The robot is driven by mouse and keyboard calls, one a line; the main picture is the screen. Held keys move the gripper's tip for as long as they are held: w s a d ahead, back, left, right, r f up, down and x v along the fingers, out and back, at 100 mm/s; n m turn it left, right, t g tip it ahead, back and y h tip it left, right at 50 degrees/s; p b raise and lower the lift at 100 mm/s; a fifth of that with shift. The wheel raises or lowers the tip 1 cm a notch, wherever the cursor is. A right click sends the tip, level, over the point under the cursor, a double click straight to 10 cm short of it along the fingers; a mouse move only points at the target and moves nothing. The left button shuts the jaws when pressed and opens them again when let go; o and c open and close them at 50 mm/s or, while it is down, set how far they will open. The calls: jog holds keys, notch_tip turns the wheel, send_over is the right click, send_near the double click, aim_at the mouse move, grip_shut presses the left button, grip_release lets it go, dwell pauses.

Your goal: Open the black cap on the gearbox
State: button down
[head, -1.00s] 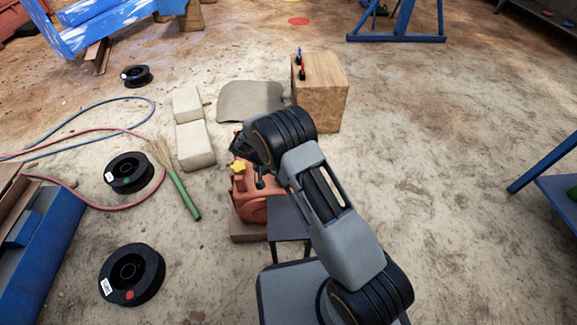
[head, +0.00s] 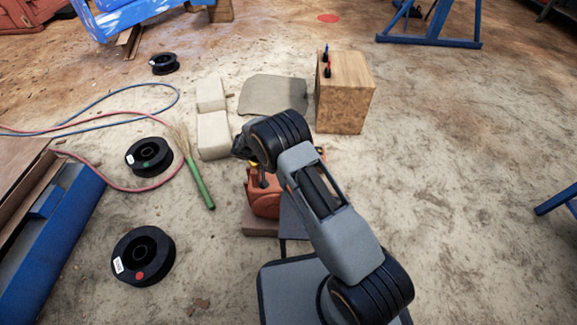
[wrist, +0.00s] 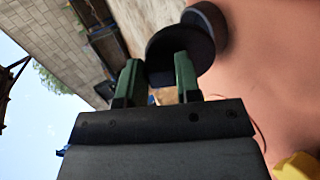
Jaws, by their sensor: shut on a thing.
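The orange-red gearbox (head: 263,201) stands on a low base in the head view, partly hidden behind my arm. Its smooth side (wrist: 275,75) fills the right of the wrist view. The black cap (wrist: 181,48) is a round dark disc at the top middle of the wrist view, and a second round dark part (wrist: 210,28) sits beside it against the gearbox. My gripper (wrist: 158,70) has green fingers and is shut on the cap, at its near edge. In the head view my wrist hides the cap. I cannot tell how far the cap is raised.
A yellow part (wrist: 297,167) sits on the gearbox near my gripper. A wooden block (head: 345,92) stands behind, with pale blocks (head: 212,135) and a broom (head: 198,180) to the left. Black spools (head: 143,256) and hoses lie farther left.

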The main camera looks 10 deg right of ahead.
jog(key=shift+s+d+f, duration=0.1)
jog(key=c, duration=0.8)
grip_release()
jog(key=p+v, duration=0.3)
jog(key=v, duration=1.1)
